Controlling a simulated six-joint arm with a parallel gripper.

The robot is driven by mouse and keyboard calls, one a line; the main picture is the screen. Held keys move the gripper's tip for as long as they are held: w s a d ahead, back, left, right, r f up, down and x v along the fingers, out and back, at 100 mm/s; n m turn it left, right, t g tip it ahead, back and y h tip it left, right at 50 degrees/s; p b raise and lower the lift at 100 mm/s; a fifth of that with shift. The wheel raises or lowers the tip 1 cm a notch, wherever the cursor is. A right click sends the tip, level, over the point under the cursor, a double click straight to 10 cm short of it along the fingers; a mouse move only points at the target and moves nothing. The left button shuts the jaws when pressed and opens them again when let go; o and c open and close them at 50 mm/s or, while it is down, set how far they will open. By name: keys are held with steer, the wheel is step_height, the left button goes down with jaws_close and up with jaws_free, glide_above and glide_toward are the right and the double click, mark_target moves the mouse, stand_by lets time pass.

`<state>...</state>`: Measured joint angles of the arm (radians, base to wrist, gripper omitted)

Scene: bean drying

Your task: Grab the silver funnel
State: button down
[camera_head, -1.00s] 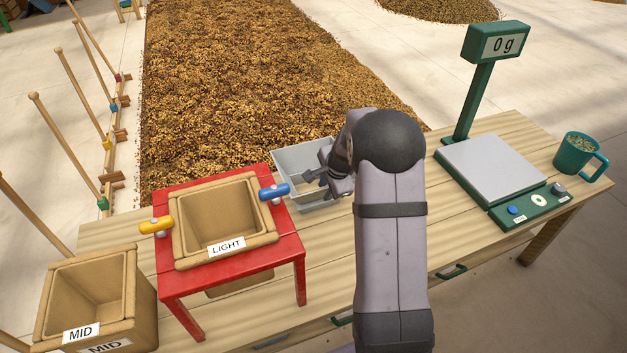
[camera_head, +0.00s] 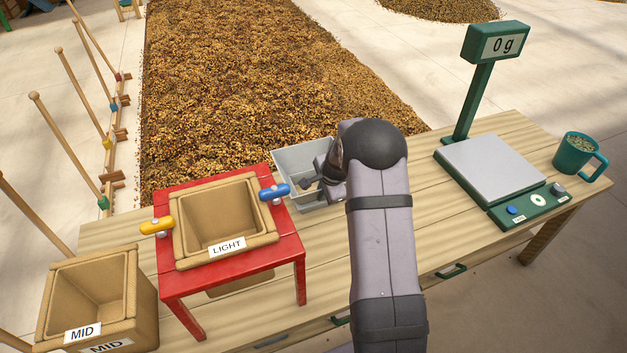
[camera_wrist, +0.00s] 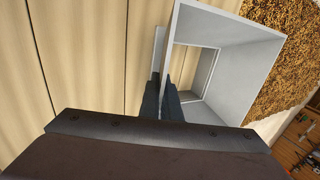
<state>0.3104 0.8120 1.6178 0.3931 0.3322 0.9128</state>
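The silver funnel (camera_head: 292,160) is a light grey, open, box-like piece on the table, behind and right of the red stand. My gripper (camera_head: 310,183) reaches it from the right, and my wrist hides part of it. In the wrist view the funnel (camera_wrist: 232,62) shows a square opening through its inside. My dark fingers (camera_wrist: 164,100) are close together there, one on each side of its near wall, and look shut on that wall. The fingertips are partly hidden by the wall.
The red stand (camera_head: 293,245) holds a box marked LIGHT (camera_head: 183,255), with blue and yellow handles. A MID box (camera_head: 130,290) stands at lower left. A green scale (camera_head: 495,170) reading 0 g and a green mug (camera_head: 572,157) are at right. Beans (camera_head: 250,70) lie behind.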

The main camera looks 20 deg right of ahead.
steer(key=shift+w+r, duration=0.1)
steer(key=shift+r, duration=0.1)
steer(key=shift+r, duration=0.3)
step_height(320, 180, up, 9)
steer(key=shift+r, duration=0.1)
stand_by(0.3)
steer(key=shift+d, duration=0.1)
